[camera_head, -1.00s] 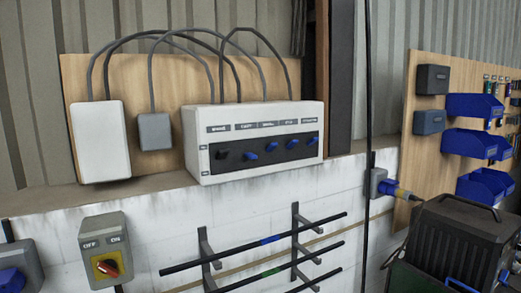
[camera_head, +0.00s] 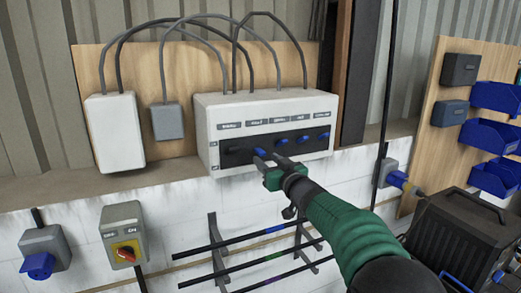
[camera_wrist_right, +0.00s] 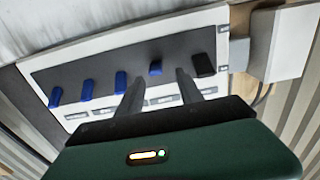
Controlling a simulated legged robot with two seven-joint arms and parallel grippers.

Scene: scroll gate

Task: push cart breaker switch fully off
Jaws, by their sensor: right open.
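The white breaker box (camera_head: 212,140) sits on the wall ledge, with a row of switches on its dark strip. The leftmost switch (camera_head: 234,151) is black, the others are blue. The second switch from the left (camera_head: 259,152) seems to sit under the label that reads like "CART"; the lettering is too blurred to be sure. My right gripper (camera_head: 269,159) is open at this switch. In the right wrist view, the blue switch (camera_wrist_right: 155,68) lies between and just beyond my fingertips (camera_wrist_right: 160,78); contact cannot be told. My left gripper is out of view.
A white box (camera_head: 115,133) and a small grey box (camera_head: 167,121) are cabled to the breaker box. Below are a rotary OFF/ON switch (camera_head: 124,236) and a rod rack (camera_head: 215,262). A dark machine (camera_head: 462,240) stands at right.

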